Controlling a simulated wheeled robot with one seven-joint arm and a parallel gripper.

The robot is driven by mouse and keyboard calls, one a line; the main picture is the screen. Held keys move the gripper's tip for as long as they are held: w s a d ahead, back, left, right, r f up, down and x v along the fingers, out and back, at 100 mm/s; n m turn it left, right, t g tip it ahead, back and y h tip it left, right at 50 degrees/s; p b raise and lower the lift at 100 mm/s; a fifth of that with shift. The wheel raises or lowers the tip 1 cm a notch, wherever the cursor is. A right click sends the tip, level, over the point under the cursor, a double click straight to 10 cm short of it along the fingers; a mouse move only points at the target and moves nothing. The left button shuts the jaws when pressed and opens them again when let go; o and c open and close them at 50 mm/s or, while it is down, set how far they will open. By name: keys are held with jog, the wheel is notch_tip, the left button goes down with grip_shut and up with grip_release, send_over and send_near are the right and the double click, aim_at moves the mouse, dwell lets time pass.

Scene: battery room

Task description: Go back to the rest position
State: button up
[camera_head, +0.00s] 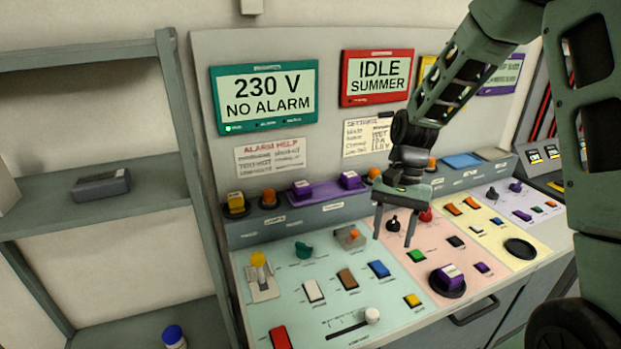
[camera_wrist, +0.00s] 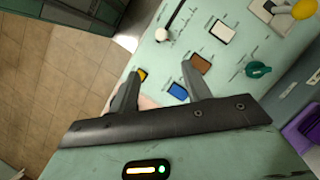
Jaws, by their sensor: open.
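My gripper (camera_head: 393,240) hangs above the control console, over the border of the green panel and the pink panel. Its two fingers point down and stand apart with nothing between them. In the wrist view my gripper (camera_wrist: 157,88) is also open and empty. Beyond its fingers show a blue button (camera_wrist: 178,91), a brown button (camera_wrist: 201,64) and a yellow button (camera_wrist: 142,74). Whether the fingertips touch the panel cannot be told for certain, but they look clear of it. My arm comes in from the upper right in the head view.
The green panel (camera_head: 330,317) carries a yellow-knobbed lever (camera_head: 259,262), a white slider knob (camera_head: 372,315) and several buttons. A teal-framed screen (camera_head: 265,95) reads "230 V NO ALARM"; a red-framed one (camera_head: 377,77) reads "IDLE SUMMER". A grey shelf (camera_head: 100,195) stands at the left.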

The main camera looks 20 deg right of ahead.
jog(key=s+a+r+n+t+h+b, duration=0.1)
jog(key=s+a+n, duration=0.35)
jog(key=a, duration=0.35)
jog(key=s+a+r+n+h+b, duration=0.1)
jog(key=s+a+r+n+b, duration=0.1)
jog(key=s+a+n, duration=0.45)
jog(key=s+a+n+t+b, duration=0.1)
jog(key=s+a+n+t, duration=0.1)
jog(key=s+a+n, duration=0.3)
jog(key=s+a, duration=0.1)
jog(key=s, duration=0.2)
jog(key=shift+a+r+n+h, duration=0.2)
jog(key=shift+a+n+h, duration=0.1)
jog(key=shift+n, duration=0.1)
dwell(1.3)
